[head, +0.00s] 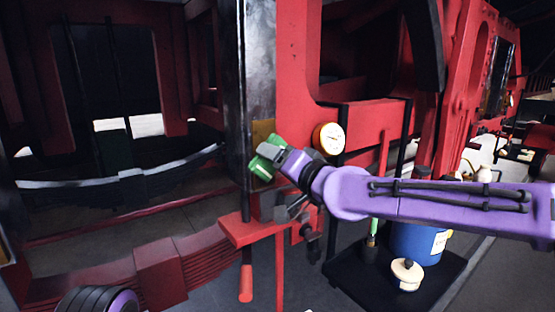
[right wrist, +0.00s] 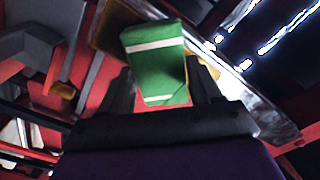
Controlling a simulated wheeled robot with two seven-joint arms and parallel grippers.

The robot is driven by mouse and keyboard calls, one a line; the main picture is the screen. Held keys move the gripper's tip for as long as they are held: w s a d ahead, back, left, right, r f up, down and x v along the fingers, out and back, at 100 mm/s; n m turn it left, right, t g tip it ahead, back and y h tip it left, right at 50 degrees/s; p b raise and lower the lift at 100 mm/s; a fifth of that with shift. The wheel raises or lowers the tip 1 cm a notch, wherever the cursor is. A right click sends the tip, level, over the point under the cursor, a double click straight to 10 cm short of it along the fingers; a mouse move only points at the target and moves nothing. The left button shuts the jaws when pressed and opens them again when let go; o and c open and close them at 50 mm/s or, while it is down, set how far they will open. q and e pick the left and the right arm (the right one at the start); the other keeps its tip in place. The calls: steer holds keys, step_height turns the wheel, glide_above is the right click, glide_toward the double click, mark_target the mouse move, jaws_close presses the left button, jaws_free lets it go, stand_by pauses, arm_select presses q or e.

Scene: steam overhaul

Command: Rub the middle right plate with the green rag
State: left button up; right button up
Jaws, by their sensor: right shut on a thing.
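The green rag (head: 262,168) is a folded block with a white stripe. My right gripper (head: 270,158) is shut on it. In the right wrist view the rag (right wrist: 158,75) sticks out from between the dark fingers. A small brass-coloured plate (head: 262,129) is on the red frame just behind and above the rag. Its lower part is hidden by the rag and gripper. The plate (right wrist: 112,25) also shows behind the rag in the right wrist view. I cannot tell whether the rag touches it. No other such plate is clear. My left gripper is out of view.
A round gauge (head: 328,138) sits close to the right of my gripper. A red ledge (head: 262,228) with a clamp-like dark tool (head: 290,208) is below. A black tray (head: 345,272) holds a blue drum (head: 415,243) and a cream can (head: 407,274). A dark upright post stands left of the plate.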

steer(key=shift+f+b, duration=3)
steer(key=shift+f, duration=0.8)
steer(key=shift+r, duration=0.1)
steer(key=shift+s+d, duration=0.2)
steer(key=shift+s, duration=0.15)
steer(key=shift+b+v, duration=0.35)
steer(key=shift+v, duration=2.2)
